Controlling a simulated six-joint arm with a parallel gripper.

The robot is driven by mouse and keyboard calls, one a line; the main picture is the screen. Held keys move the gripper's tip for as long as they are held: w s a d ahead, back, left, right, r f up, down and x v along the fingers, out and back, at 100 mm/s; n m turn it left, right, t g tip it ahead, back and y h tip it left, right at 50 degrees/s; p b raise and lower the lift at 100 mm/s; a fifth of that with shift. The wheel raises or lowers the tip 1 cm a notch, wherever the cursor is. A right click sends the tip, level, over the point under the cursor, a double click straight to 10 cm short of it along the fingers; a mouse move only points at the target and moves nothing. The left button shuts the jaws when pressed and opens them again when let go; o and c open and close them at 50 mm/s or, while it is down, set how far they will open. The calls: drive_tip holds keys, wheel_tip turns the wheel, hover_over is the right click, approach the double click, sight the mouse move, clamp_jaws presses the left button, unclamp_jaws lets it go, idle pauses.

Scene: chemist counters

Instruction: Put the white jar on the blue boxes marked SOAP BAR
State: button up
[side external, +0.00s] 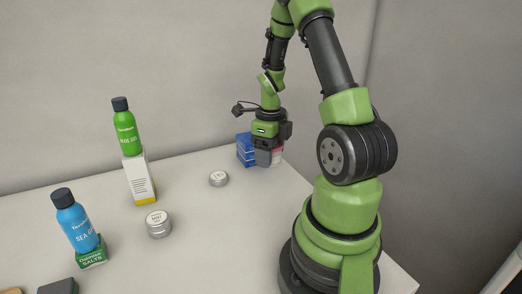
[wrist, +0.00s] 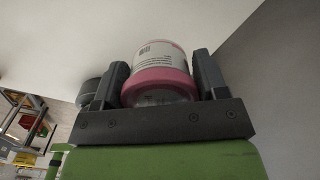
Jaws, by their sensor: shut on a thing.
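The white jar has a pink lid and a printed label. It fills the middle of the wrist view (wrist: 162,62) between the two dark fingers of my gripper (wrist: 162,75), which is shut on it. In the side external view my gripper (side external: 266,156) points down at the back right of the counter, and a white and pink part of the jar (side external: 278,154) shows beside it. The blue boxes (side external: 245,149) stand just left of and partly behind my gripper; their marking is too small to read. I cannot tell whether the jar touches the counter.
A small silver tin (side external: 218,178) and a larger one (side external: 159,223) lie on the white counter (side external: 205,240). A green bottle (side external: 126,130) stands on a white box (side external: 139,178). A blue bottle (side external: 76,222) stands on a green box (side external: 92,252). A dark object (side external: 58,286) lies front left.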

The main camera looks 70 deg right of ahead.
drive_tip(key=w+d+r+m, duration=0.3)
drive_tip(key=w+d+r, duration=0.1)
drive_tip(key=d, duration=0.2)
drive_tip(key=w+d+r+m, duration=0.2)
drive_tip(key=w+d+r, duration=0.2)
drive_tip(key=d, duration=0.3)
hover_over(245, 153)
drive_tip(key=s+d, duration=0.3)
drive_tip(key=d, duration=0.1)
drive_tip(key=shift+m, duration=0.3)
drive_tip(key=f, duration=0.9)
drive_tip(key=shift+w+a+f, duration=0.1)
drive_tip(key=shift+a+f, duration=0.1)
drive_tip(key=shift+f, duration=0.15)
drive_tip(key=o, duration=1)
drive_tip(key=shift+f, duration=0.1)
drive_tip(key=shift+c, duration=0.2)
